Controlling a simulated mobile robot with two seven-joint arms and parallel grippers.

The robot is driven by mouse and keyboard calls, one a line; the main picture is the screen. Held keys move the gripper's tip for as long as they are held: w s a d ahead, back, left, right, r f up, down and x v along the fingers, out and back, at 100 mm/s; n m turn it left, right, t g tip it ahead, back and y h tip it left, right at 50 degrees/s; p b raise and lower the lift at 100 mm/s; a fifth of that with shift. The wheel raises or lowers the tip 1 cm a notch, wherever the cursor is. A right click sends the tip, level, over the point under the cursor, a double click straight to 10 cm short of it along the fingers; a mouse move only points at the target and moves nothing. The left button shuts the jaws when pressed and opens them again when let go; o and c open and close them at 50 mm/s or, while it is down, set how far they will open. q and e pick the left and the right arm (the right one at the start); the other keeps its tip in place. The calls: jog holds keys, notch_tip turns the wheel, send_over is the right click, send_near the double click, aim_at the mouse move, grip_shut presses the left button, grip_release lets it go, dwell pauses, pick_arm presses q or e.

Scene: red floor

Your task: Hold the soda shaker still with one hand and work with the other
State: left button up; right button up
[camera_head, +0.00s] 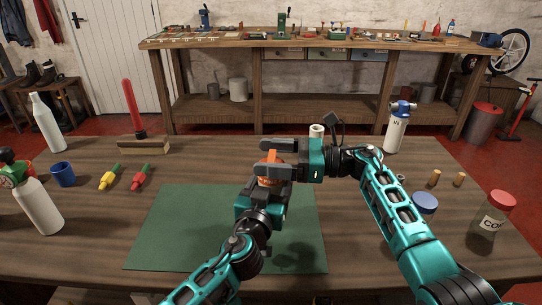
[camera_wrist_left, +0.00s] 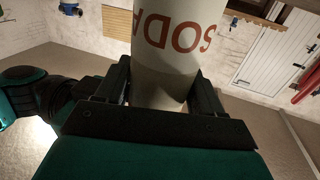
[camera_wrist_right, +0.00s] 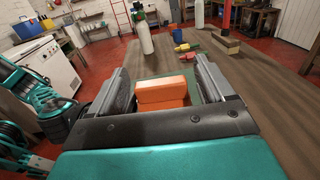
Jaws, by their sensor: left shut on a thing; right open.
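The soda shaker (camera_wrist_left: 170,60) is a pale body with "SODA" lettering, seen in the left wrist view between the fingers of my left gripper (camera_wrist_left: 158,92), which is shut on it. In the head view its body is hidden behind my grippers above the green mat (camera_head: 170,225). Only an orange part (camera_head: 271,158), apparently its top, shows there. My right gripper (camera_head: 266,160) is open, its fingers on both sides of the orange part. In the right wrist view the orange part (camera_wrist_right: 165,92) sits between the fingers; I cannot tell whether they touch it.
An "IN" bottle (camera_head: 396,130), blue-lidded jar (camera_head: 425,203) and red-lidded jar (camera_head: 492,215) stand right, near my right arm. The mat's left part is clear.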

jog(key=shift+c, duration=0.5)
jog(key=c, duration=0.9)
jog(key=shift+d+m+t, duration=0.1)
jog(key=shift+m+t, duration=0.2)
jog(key=shift+t, duration=0.2)
jog(key=m+t+h, duration=0.2)
jog(key=m+t, duration=0.1)
jog(key=t, duration=0.2)
jog(key=shift+f, duration=0.1)
jog(key=shift+w+f+m+t+h, duration=0.1)
jog(key=shift+m+t+h, duration=1.2)
jog(key=shift+m+t, duration=0.5)
jog(key=shift+t, duration=0.6)
jog(key=o, duration=1)
jog(key=shift+r, duration=0.2)
